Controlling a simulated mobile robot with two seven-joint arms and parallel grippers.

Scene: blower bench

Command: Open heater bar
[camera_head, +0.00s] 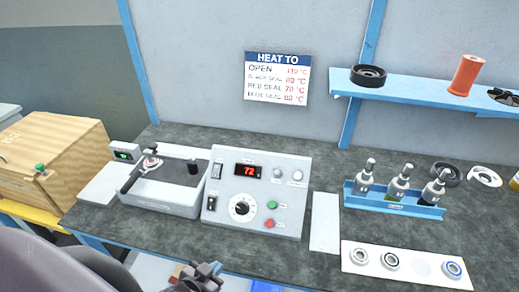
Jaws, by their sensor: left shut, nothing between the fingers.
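The heater (160,203) is a light grey box left of the control panel on the bench. A pale ring-like part (151,163) sits at the left of the top. I cannot tell whether the bar is latched. My left gripper (205,271) is low in front of the bench, below and apart from the heater; it is shut and empty. My right gripper is not in view.
The control panel (257,192) reads 72. A blue rack (395,208) of several bottles and a white strip (405,264) with rings are at the right. A wooden box (55,160) stands left. A blue shelf (430,92) overhangs the back right.

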